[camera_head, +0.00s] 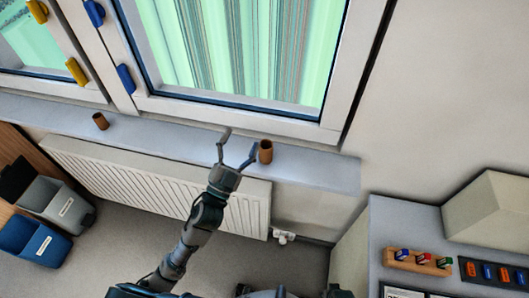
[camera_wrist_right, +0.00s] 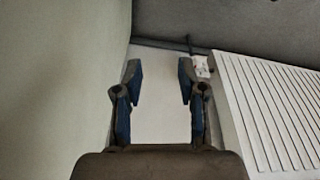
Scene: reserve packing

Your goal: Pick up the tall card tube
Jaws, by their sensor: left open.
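A brown card tube (camera_head: 265,151) stands upright on the window sill, right of the middle in the head view. A second, shorter-looking brown tube (camera_head: 100,121) stands farther left on the sill. My left gripper (camera_head: 237,147) is open and empty over the sill. Its fingers are spread just left of the nearer tube, with the right finger close beside it; I cannot tell whether they touch. My right gripper (camera_wrist_right: 160,82) is open with nothing between its fingers in the right wrist view. Neither tube shows in that view.
The sill (camera_head: 325,172) runs under the window, above a white radiator (camera_head: 150,180) that also shows in the wrist view (camera_wrist_right: 268,105). Grey and blue bins (camera_head: 35,242) stand at left. At right, a worktop holds a wooden block (camera_head: 417,262) with coloured items and a dark tray (camera_head: 492,272).

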